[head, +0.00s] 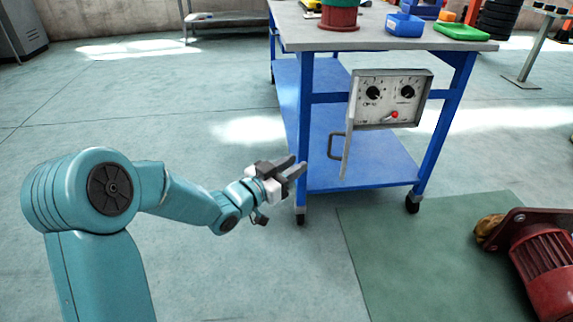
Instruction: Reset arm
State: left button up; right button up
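My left arm, teal, comes in from the lower left and reaches toward the middle of the view. My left gripper (291,169) is at its end, in front of the near left leg of the blue workbench (300,135). Its two dark fingers look spread apart, with nothing seen between them. It is to the left of the control panel (388,98) and its dark handle (335,146); I cannot tell whether it touches the bench leg. My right gripper is out of view.
A red hoist motor (545,260) lies at the lower right on a green mat (420,260). The bench's grey top (380,40) holds a blue bin (405,25), a green tray (461,32) and a red-green cylinder (339,14). The floor at left is clear.

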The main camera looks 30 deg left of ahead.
pick_arm(q)
jog(key=shift+v, duration=0.95)
